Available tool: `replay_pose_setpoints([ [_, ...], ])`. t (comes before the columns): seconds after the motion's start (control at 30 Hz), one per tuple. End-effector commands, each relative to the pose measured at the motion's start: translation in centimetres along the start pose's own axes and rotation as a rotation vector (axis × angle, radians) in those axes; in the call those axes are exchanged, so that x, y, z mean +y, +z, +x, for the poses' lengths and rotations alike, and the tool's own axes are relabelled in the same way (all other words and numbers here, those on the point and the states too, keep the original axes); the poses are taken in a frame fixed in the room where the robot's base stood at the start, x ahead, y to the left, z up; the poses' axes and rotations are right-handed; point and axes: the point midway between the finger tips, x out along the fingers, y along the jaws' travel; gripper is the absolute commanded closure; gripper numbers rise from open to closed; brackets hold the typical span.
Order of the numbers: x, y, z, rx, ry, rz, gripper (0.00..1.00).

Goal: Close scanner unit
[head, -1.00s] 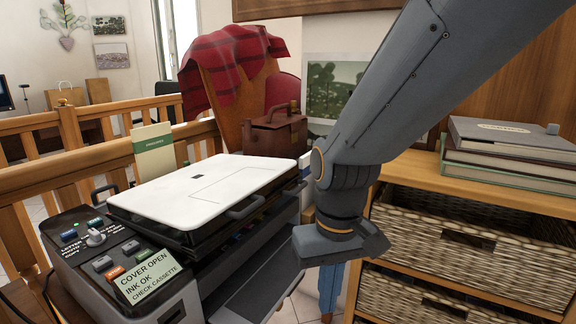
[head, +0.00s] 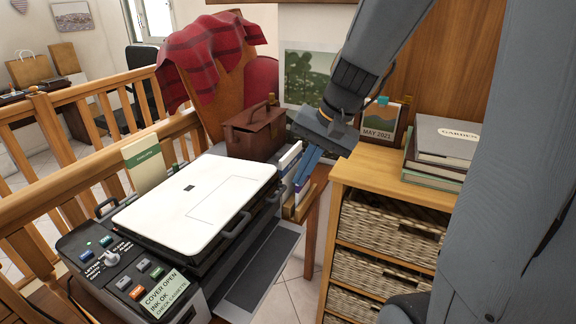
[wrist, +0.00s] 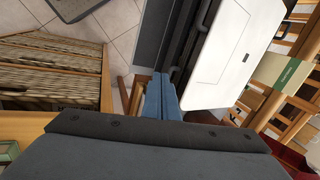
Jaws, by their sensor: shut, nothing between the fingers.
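The scanner unit (head: 205,200) has a white lid and a black frame with handles on its front edge. It sits on top of the printer (head: 85,285), and in the head view a dark gap shows under its front side. The printer's display (head: 163,295) reads "COVER OPEN", "INK OK" and "CHECK CASSETTE". My gripper (head: 302,182), with blue fingers, is shut and empty to the right of the scanner unit's far end, apart from it in the head view. In the wrist view, the gripper (wrist: 160,95) points toward the printer's side, with the white lid (wrist: 225,50) beyond to the right.
A wooden cabinet with wicker baskets (head: 375,230) stands close on the right, with books (head: 440,150) on top. A brown case (head: 253,132) and a chair with a red blanket (head: 210,50) are behind. A wooden railing (head: 75,125) runs along the left.

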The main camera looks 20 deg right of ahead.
Motion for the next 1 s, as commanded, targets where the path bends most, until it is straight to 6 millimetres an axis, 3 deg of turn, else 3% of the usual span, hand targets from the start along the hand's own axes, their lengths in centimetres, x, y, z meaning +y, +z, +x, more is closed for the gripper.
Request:
replay_pose_setpoints([
  [0.03, -0.3, -0.7, -1.8, 0.01, -0.016, 0.033, 1.0],
  [0.13, -0.7, -1.9, -3.5, 0.026, -0.045, 0.087, 1.0],
  [0.4, -1.1, -3.5, -4.9, 0.046, -0.08, 0.149, 1.0],
  [0.57, -1.2, -3.6, -3.3, 0.043, -0.08, 0.151, 1.0],
  [1.0, -1.8, -3.9, 4.5, 0.042, -0.078, 0.15, 1.0],
])
